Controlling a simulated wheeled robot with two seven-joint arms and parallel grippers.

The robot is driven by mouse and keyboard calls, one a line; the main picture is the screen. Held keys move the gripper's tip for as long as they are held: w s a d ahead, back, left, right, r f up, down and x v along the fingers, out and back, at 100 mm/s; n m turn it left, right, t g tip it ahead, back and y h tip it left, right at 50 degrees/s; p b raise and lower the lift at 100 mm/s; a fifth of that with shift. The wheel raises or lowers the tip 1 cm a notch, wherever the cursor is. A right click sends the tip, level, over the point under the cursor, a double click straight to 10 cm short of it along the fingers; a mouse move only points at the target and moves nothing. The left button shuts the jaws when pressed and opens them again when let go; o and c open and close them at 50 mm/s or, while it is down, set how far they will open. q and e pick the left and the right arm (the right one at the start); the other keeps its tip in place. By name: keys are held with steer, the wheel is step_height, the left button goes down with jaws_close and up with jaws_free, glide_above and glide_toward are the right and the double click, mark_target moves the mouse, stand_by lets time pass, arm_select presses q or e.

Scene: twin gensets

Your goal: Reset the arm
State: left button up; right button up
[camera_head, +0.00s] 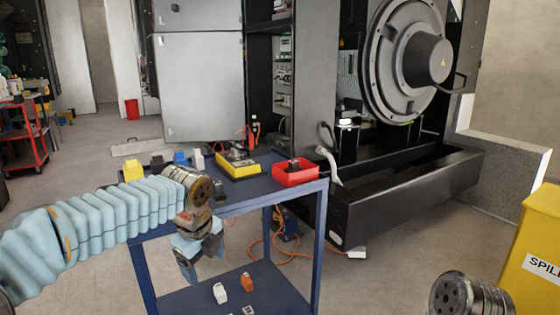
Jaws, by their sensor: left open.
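My left arm comes in from the left in a pale blue ribbed sleeve. Its gripper (200,257) hangs down in front of the blue cart (318,187), with its jaws open and nothing seen between them. It is apart from the items on the cart. Of my right arm, only a round metal wrist part shows at the lower right; its gripper is out of the picture.
The cart's top holds a yellow tray (226,172), a red bin (296,180) and several small blocks. A white piece (220,293) and an orange piece (247,282) lie on its lower shelf. A black genset (410,195) stands behind; a yellow spill bin (540,245) stands right.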

arm_select(q)
steer(key=s+d+f+n+g+h, duration=0.15)
steer(key=f+n, duration=0.25)
steer(key=f, duration=0.6)
steer(key=s+d+f+n+h, duration=0.15)
steer(key=f+n, duration=0.25)
steer(key=f, duration=0.6)
steer(key=s+d+f+n+g+h, duration=0.1)
steer(key=s+d+f+n, duration=0.15)
steer(key=f, duration=0.75)
steer(key=s+f+n, duration=1.4)
steer(key=s+n, duration=0.1)
steer(key=s, duration=0.1)
steer(key=shift+s+a+n, duration=0.15)
steer(key=shift+n, duration=0.2)
